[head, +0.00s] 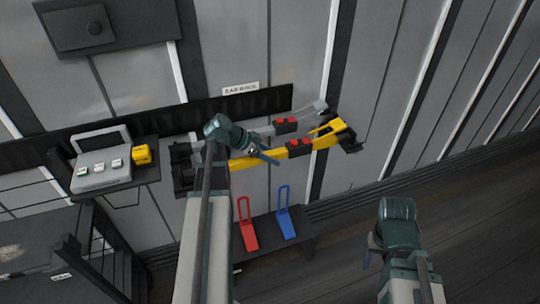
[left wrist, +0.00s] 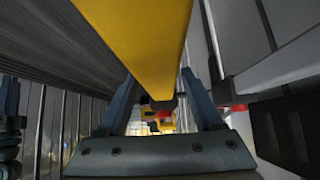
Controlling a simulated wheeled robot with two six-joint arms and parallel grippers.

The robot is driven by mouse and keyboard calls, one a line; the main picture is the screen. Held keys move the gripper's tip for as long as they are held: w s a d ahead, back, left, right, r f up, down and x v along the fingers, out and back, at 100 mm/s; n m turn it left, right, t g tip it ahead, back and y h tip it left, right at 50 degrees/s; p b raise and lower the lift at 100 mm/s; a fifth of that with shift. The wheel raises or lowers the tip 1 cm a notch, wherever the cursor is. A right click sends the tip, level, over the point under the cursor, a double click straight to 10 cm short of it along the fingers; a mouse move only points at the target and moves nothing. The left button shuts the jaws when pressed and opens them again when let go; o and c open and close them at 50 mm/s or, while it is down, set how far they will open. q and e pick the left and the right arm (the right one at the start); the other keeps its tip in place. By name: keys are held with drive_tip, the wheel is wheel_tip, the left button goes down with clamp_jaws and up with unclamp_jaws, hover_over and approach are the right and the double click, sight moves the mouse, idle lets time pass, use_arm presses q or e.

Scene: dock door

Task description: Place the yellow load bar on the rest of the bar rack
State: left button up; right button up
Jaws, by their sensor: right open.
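The yellow load bar (head: 327,141) runs slantwise in front of the wall, with a yellow lever and red-and-black parts towards its right end. My left gripper (head: 262,156) is at its middle. I cannot tell whether the yellow bar touches the rest. My right gripper (head: 373,250) is open and empty, low at right.
A shelf at left holds a grey box (head: 101,168) with buttons and a yellow item (head: 141,155). A red chock-like piece (head: 247,228) and a blue one (head: 285,215) stand on a low dark ledge below. The floor at right is clear.

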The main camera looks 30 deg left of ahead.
sight(245, 159)
use_arm(q)
drive_tip(key=shift+r+p, duration=0.25)
drive_tip(key=shift+p, duration=0.05)
drive_tip(key=p+v, duration=0.7)
drive_tip(key=v, duration=0.4)
drive_tip(key=shift+d+p, duration=0.1)
drive_tip(key=shift+p, duration=0.3)
drive_tip(key=shift+s+a+r, duration=0.25)
drive_tip(key=shift+s+r, duration=0.05)
